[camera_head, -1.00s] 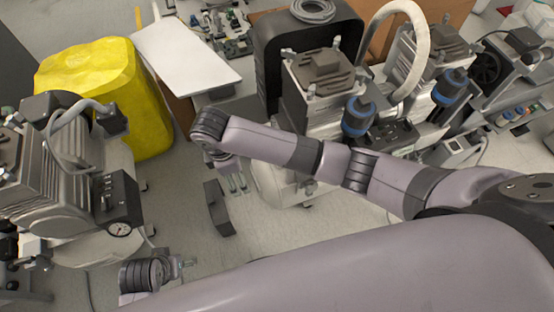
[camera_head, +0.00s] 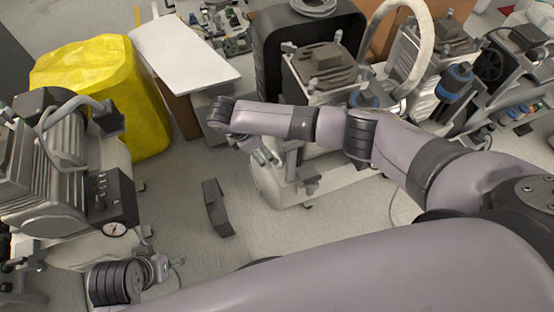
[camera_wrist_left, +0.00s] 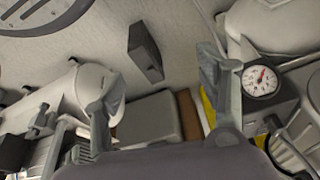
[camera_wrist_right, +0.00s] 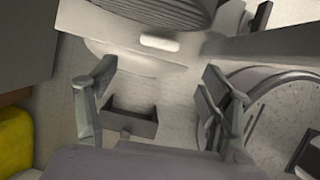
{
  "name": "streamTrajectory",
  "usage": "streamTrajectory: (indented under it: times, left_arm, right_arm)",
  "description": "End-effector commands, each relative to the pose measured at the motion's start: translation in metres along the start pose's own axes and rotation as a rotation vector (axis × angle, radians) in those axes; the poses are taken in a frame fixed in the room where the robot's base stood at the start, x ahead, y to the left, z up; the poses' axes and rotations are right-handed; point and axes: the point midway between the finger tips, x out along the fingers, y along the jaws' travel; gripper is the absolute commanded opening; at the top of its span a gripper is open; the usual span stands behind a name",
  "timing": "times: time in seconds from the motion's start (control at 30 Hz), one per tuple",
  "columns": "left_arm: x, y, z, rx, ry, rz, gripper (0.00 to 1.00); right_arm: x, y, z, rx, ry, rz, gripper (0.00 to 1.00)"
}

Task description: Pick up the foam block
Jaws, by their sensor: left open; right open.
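The foam block (camera_head: 217,207) is a dark grey oblong on the pale floor, between the compressors. It also shows at the top middle of the left wrist view (camera_wrist_left: 146,50) and between the fingers in the right wrist view (camera_wrist_right: 132,122), nearer the left finger. My left gripper (camera_head: 160,267) is open and empty, low on the left beside the gauge. My right gripper (camera_head: 264,156) is open and empty, up and right of the block in the head view. Neither gripper visibly touches the block. The arm partly hides the right fingers.
A compressor with a gauge (camera_head: 115,230) stands left, near my left gripper. A yellow container (camera_head: 105,95) and a white-topped box (camera_head: 185,55) are behind. Another compressor with a white tank (camera_head: 270,180) stands right of the block. Floor around the block is clear.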

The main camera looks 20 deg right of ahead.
Motion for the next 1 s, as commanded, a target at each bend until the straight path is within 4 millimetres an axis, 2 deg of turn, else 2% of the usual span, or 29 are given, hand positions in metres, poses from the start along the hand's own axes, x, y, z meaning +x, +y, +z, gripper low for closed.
streamTrajectory:
  times: [0.03,0.1,0.3,0.47,0.73,1.0]
  left_arm:
    - [-0.007,0.0,0.0,0.0,0.007,-0.001,0.66]
    - [-0.016,-0.001,0.0,-0.001,0.01,-0.002,0.66]
    - [-0.031,-0.001,0.001,-0.002,0.014,-0.003,0.66]
    - [-0.029,-0.001,0.002,-0.002,0.016,-0.003,0.66]
    - [-0.015,-0.001,0.006,-0.002,0.02,-0.003,0.66]
    - [-0.016,-0.001,0.005,-0.002,0.021,-0.003,0.66]
  right_arm:
    - [0.01,0.0,-0.001,0.0,-0.001,-0.001,0.73]
    - [0.017,0.0,-0.001,0.001,-0.001,-0.002,0.73]
    - [0.027,0.0,0.0,0.0,0.0,-0.001,0.73]
    - [0.038,0.0,0.001,0.002,0.0,-0.001,0.73]
    - [0.076,0.001,0.004,0.001,-0.001,-0.001,0.73]
    - [0.078,0.001,0.004,0.0,0.001,0.0,0.73]
